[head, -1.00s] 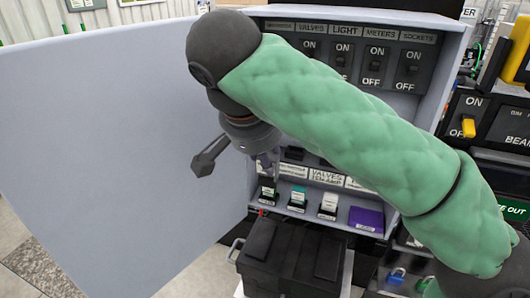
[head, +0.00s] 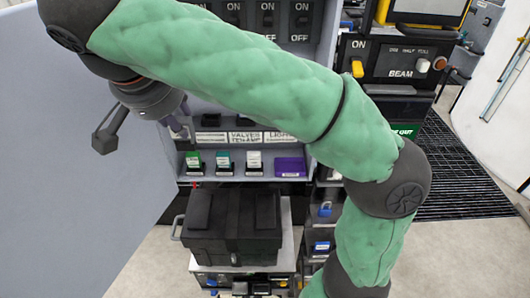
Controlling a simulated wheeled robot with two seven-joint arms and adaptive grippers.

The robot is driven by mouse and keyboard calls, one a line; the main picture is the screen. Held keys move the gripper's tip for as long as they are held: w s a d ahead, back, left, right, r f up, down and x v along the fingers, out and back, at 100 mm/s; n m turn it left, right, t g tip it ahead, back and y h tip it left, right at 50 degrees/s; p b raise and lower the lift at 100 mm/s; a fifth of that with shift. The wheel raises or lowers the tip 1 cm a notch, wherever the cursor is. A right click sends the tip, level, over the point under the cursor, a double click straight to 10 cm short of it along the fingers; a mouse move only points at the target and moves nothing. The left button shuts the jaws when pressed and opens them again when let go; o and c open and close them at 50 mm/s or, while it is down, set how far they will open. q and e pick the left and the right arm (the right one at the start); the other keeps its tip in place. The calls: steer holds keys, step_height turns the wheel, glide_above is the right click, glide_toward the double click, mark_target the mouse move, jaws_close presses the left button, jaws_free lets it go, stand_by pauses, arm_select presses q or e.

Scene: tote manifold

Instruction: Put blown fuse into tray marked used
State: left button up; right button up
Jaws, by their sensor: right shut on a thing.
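My right gripper (head: 187,136) points down in front of the left end of the cabinet's fuse row. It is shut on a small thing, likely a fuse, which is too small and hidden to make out. A purple tray (head: 290,166) sits at the right of this row. Its small label is unreadable, so I cannot tell whether it is marked used. My left gripper is not in view.
The large grey cabinet door (head: 60,210) stands open at the left. A black case (head: 235,225) sits on a cart below the ledge. A BEAM switch panel (head: 400,62) stands at the right. My right arm covers much of the cabinet's middle. Floor is clear at the lower left.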

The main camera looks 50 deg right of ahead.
steer(key=s+d+f+m+g+p, duration=0.2)
steer(key=s+d+f+m, duration=0.2)
steer(key=s+d+f, duration=0.3)
steer(key=s+d+f+m+g+p, duration=0.15)
steer(key=s+d+f+m, duration=0.35)
steer(key=d, duration=0.5)
steer(key=shift+g+h, duration=0.3)
steer(key=shift+g, duration=0.15)
steer(key=w+d+f, duration=0.2)
steer(key=d+f, duration=0.2)
steer(key=w+d+f, duration=0.2)
steer(key=d+f, duration=0.1)
steer(key=f, duration=0.1)
steer(key=w+d+f, duration=0.2)
steer(key=d+f, duration=0.2)
steer(key=shift+w+d, duration=0.3)
steer(key=shift+f, duration=0.3)
steer(key=o, duration=1.1)
steer(key=shift+f, duration=0.1)
steer(key=shift+o, duration=0.2)
